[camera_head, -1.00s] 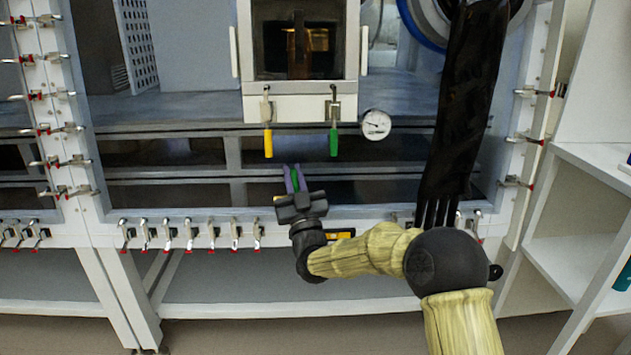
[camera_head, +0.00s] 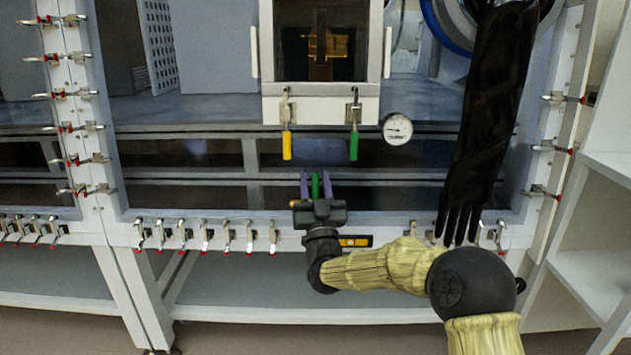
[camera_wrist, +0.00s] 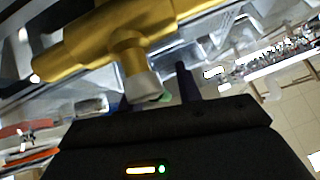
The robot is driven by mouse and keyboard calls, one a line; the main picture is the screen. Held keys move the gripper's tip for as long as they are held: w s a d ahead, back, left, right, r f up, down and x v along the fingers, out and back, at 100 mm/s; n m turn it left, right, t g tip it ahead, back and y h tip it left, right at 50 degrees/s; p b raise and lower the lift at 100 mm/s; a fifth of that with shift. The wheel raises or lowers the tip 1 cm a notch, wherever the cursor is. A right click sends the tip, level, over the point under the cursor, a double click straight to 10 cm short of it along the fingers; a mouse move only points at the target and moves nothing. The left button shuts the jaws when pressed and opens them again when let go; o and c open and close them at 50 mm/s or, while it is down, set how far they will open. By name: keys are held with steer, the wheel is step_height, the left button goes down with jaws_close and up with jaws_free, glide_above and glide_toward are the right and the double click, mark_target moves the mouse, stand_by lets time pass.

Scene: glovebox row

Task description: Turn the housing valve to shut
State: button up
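The green lever (camera_head: 315,185), which I take for the housing valve's handle, stands upright between the two purple fingers of my gripper (camera_head: 316,182) in the head view. The fingers are apart, with a narrow gap showing on each side of the lever. In the wrist view the fingers (camera_wrist: 154,90) are also apart, with a little green between them. A brass tee-shaped body (camera_wrist: 125,45) with a pale stem end (camera_wrist: 141,86) fills the upper left there. My gripper hides most of the valve in the head view.
Above stands a white housing (camera_head: 320,108) with a yellow handle (camera_head: 286,145) and a green handle (camera_head: 353,145). A round gauge (camera_head: 397,129) is beside them. A black glove (camera_head: 490,110) hangs at the right, close to my arm. Several clamps (camera_head: 206,236) line the lower frame edge.

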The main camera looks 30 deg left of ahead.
steer(key=shift+r, duration=0.15)
steer(key=shift+s+d+f, duration=0.3)
steer(key=shift+s+f, duration=0.05)
steer(key=shift+s, duration=0.05)
steer(key=v, duration=1.6)
steer(key=shift+f, duration=0.15)
steer(key=shift+w, duration=0.1)
